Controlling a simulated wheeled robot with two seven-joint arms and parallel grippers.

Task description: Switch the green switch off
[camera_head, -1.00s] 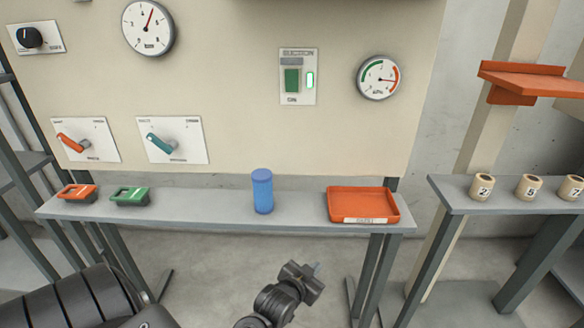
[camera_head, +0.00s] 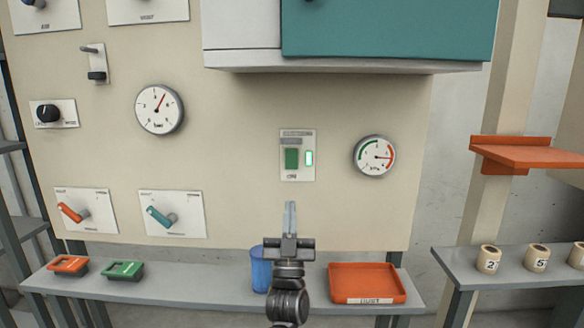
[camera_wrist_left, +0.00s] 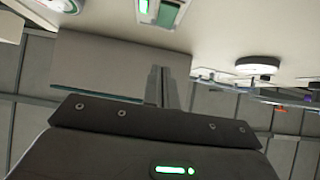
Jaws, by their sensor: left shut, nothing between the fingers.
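The green switch (camera_head: 291,159) sits low on a white plate (camera_head: 298,176) on the beige panel. A pale green lit lamp (camera_head: 309,158) is at its right. My left gripper (camera_head: 290,206) is shut and empty, its fingers pointing up just below the plate, apart from the switch in the picture. In the left wrist view, the shut fingers (camera_wrist_left: 161,84) point toward the panel, and the green switch (camera_wrist_left: 167,14) shows at the top edge, partly cut off. My right gripper is not in view.
A round gauge (camera_head: 374,156) is right of the switch, and another gauge (camera_head: 160,109) is at the left. A teal cabinet (camera_head: 390,30) juts out above. Below, a shelf (camera_head: 200,290) holds a blue cylinder (camera_head: 261,270) and an orange tray (camera_head: 367,283).

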